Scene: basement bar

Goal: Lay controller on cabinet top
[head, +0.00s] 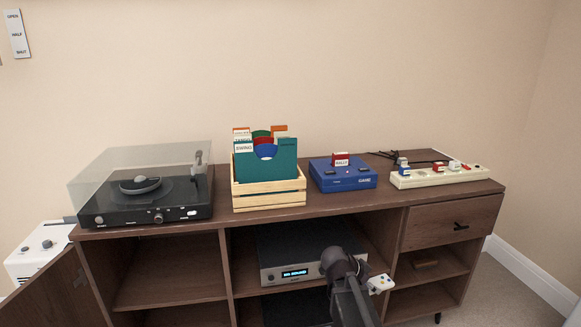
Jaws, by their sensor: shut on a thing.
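A small white controller (381,283) with coloured buttons shows just right of my arm, in front of the cabinet's open shelves and below the level of its top. My gripper (369,286) is shut on it; my own dark arm hides most of the fingers and part of the controller. The brown wooden cabinet top (345,204) stands behind and above the gripper. The controller is apart from the top.
On the top stand a turntable (147,203) with a clear lid, a wooden crate (268,201) of records, a blue game console (342,178) with a cartridge and a cream power strip (438,177) with plugs. Narrow bare strips lie between them and along the front edge. A receiver (300,255) sits below.

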